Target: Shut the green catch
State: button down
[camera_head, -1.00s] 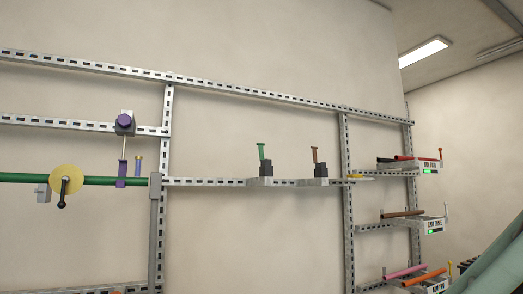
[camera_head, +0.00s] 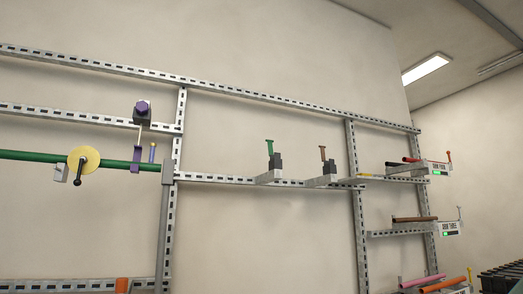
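The green catch (camera_head: 270,147) is a small T-shaped green lever. It stands nearly upright at a dark block (camera_head: 275,162) on a grey bracket (camera_head: 268,177), which sticks out from the metal rail in the middle of the view. A similar brown catch (camera_head: 322,153) stands upright at its own dark block to the right, apart from the green one. My gripper is not in view, and nothing touches or hides the green catch.
A green pipe (camera_head: 112,160) with a yellow disc (camera_head: 85,159) and a purple clamp (camera_head: 136,160) are at left. Shelves with coloured rods (camera_head: 415,219) and small displays are at right. A black slatted object (camera_head: 502,280) is at lower right. The space around the catches is clear.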

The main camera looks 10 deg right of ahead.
aim_at(270, 142)
jog(key=i+j+z, duration=0.1)
jog(key=i+j, duration=1.2)
jog(key=j, duration=0.1)
